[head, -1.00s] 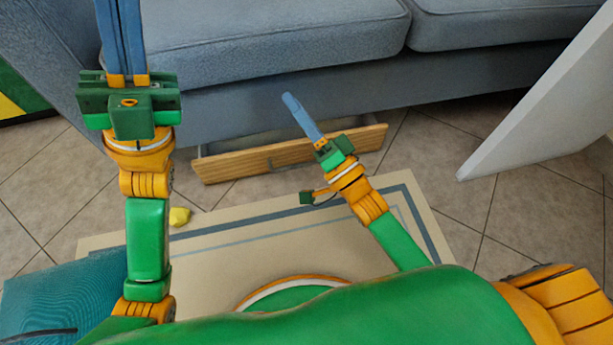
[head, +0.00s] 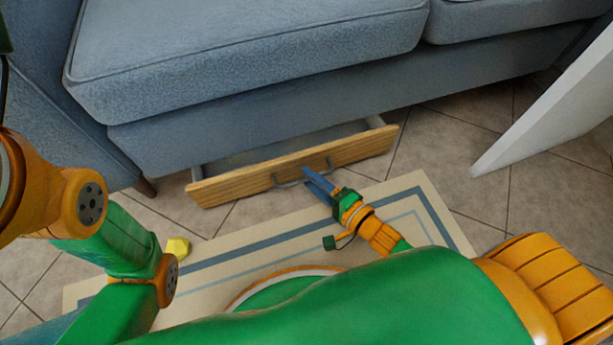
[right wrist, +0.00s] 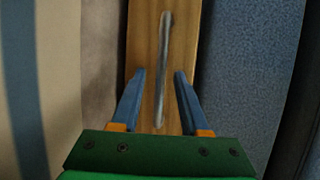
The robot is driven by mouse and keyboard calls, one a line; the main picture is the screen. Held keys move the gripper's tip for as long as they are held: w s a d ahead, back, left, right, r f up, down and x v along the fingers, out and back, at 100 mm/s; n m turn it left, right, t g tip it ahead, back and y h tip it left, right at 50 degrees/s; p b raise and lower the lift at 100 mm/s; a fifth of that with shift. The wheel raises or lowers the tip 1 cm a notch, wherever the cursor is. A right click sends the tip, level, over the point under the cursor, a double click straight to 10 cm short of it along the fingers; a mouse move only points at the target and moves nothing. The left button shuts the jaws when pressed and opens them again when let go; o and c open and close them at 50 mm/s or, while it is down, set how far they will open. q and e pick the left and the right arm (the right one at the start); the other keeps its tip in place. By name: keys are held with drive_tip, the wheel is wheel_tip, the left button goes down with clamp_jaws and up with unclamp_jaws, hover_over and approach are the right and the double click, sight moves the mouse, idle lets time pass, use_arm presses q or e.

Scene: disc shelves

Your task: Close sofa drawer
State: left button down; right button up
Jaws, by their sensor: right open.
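The sofa drawer (head: 232,186) has a light wooden front and stands pulled out below the blue-grey sofa (head: 250,60). Its grey interior shows behind the front. A thin metal handle (head: 287,184) sits at the middle of the front. My right gripper (head: 308,176) is open at the handle, its blue fingers pointing to the drawer front. In the right wrist view the wooden front (right wrist: 145,35) fills the middle, and the handle (right wrist: 163,50) runs between the two spread fingers. Whether they touch it I cannot tell. My left arm is at the left edge; its fingers are out of frame.
A cream rug with blue bands (head: 215,262) lies before the drawer. A small yellow object (head: 177,247) is on the rug's left part. A white panel (head: 550,110) stands at the right. Tiled floor (head: 440,165) is clear between drawer and panel.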

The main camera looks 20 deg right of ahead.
clamp_jaws()
idle(0.4)
idle(0.9)
drive_tip(key=shift+w+r, duration=0.1)
drive_tip(key=shift+w, duration=2)
